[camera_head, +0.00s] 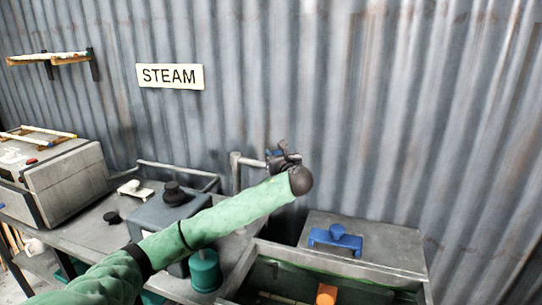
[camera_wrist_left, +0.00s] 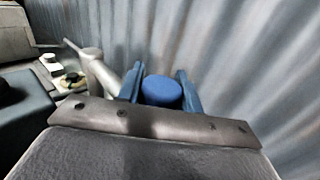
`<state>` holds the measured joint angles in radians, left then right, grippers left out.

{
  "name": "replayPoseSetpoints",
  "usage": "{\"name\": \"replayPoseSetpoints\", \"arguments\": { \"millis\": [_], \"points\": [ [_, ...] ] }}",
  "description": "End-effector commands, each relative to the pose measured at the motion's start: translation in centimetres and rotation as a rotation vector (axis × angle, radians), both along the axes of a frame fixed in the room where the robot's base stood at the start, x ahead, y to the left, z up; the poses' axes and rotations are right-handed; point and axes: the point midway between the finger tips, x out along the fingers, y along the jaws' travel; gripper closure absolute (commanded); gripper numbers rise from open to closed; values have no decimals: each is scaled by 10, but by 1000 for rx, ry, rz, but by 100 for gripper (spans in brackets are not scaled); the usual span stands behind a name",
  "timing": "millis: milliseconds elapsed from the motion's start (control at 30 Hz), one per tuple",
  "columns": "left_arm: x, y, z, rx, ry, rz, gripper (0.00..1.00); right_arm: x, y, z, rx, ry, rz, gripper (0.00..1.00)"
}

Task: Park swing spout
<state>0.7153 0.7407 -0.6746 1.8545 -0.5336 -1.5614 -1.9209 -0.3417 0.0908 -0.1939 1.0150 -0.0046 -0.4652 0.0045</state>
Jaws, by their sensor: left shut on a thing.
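The swing spout (camera_head: 250,161) is a grey pipe. It rises from an upright post behind the bench and its arm points right, along the corrugated wall. My left gripper (camera_head: 281,153) is at the spout's outer end, with the dark ball of my wrist and green sleeve in front of it. In the left wrist view the grey pipe (camera_wrist_left: 104,75) runs from its post toward a round blue knob (camera_wrist_left: 163,91). The two blue fingers stand on either side of this knob, and the gripper is shut on it. My right gripper is not seen.
An open trough (camera_head: 262,251) with an orange block (camera_head: 326,294) lies below right. Beside it a grey box (camera_head: 395,257) carries a blue handle (camera_head: 335,239). A blue-grey box with a black knob (camera_head: 174,193) and a green canister (camera_head: 205,271) stand near my forearm.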

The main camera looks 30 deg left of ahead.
Motion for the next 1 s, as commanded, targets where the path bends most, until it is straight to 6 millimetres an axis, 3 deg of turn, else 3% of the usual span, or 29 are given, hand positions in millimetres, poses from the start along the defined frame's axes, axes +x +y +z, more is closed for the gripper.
{"name": "replayPoseSetpoints", "arguments": {
  "millis": [300,867,900,1000],
  "points": [
    [19,4,0,-1,1,118,100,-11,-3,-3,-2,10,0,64],
    [23,6,1,-1,-2,146,100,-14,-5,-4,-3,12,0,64],
    [23,6,1,-1,-2,146,60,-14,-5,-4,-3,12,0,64],
    [23,6,1,-1,-2,146,42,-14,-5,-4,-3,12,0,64]
  ]
}}
